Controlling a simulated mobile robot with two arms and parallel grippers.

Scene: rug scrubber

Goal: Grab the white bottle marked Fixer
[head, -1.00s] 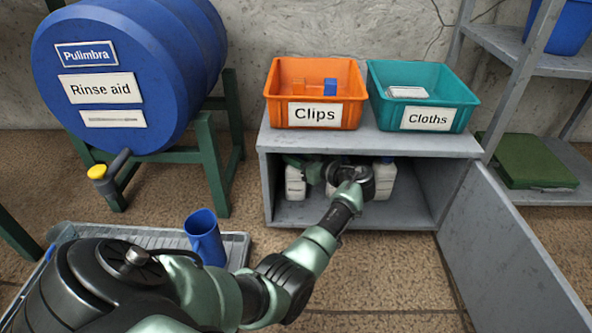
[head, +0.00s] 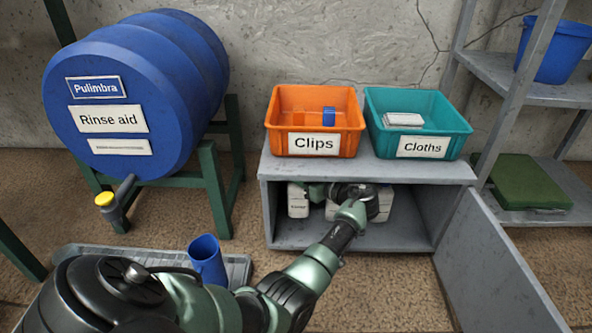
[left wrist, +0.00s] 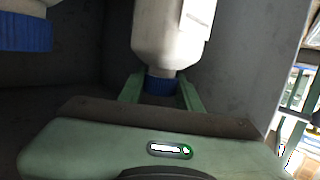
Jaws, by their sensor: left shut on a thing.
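My left gripper (head: 316,192) reaches into the grey cabinet. In the left wrist view my left gripper (left wrist: 161,88) is shut around the blue cap (left wrist: 160,84) of a white bottle (left wrist: 168,35), which appears upside down there. In the head view this white bottle (head: 298,203) is at the left of the cabinet, its small label too small to read surely. Other white containers (head: 383,205) stand to its right, partly hidden by my wrist. A second blue-capped bottle (left wrist: 25,32) shows at the left wrist view's edge. My right gripper is not in view.
The cabinet (head: 300,240) has its door (head: 500,255) swung open at the right. Orange Clips (head: 345,130) and teal Cloths (head: 455,128) bins sit on top. A blue barrel (head: 90,140) and a cup (head: 206,262) are at the left.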

